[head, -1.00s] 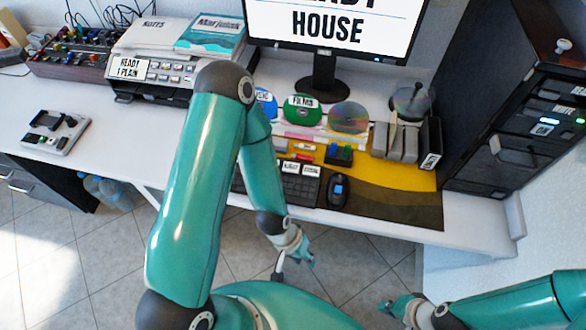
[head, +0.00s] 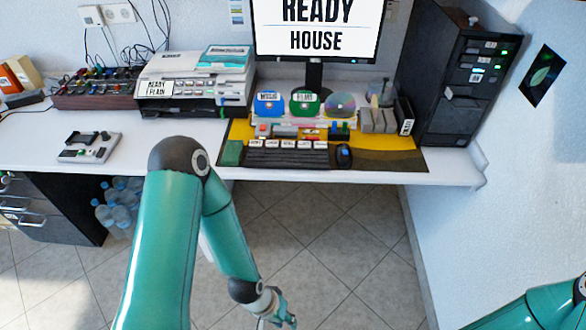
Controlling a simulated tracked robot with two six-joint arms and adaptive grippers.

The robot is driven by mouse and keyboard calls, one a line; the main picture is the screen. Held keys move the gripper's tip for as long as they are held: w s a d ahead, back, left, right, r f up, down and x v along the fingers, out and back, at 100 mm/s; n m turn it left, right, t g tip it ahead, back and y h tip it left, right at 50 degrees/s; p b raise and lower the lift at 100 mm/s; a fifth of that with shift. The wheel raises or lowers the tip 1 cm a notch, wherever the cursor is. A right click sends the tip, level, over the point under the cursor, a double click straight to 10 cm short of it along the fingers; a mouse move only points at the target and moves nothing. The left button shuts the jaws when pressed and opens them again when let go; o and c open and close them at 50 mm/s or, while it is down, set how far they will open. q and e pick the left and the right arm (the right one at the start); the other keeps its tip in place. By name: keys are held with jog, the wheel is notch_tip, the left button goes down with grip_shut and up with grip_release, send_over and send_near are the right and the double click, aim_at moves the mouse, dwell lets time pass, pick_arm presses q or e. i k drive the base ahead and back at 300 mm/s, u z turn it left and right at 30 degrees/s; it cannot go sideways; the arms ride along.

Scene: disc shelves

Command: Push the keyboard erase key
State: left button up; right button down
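The dark keyboard (head: 287,158) lies on the desk mat below the monitor. A row of white labelled keys runs along its back edge. Their words are too small to read, so I cannot tell which is the erase key. My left gripper (head: 286,313) hangs low in front of the desk, over the floor and well apart from the keyboard. Its fingers are too small to show whether they are open. My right arm shows only in the bottom right corner, and its gripper is out of view.
A black mouse (head: 344,155) sits right of the keyboard and a green block (head: 232,153) left of it. The monitor (head: 315,28), disc shelves (head: 300,118), printer (head: 195,80) and dark cabinet (head: 460,75) stand behind. The floor before the desk is clear.

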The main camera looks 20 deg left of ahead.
aim_at(317, 145)
jog(key=k, duration=1.25)
jog(key=u, duration=0.6)
jog(key=i, duration=1.7)
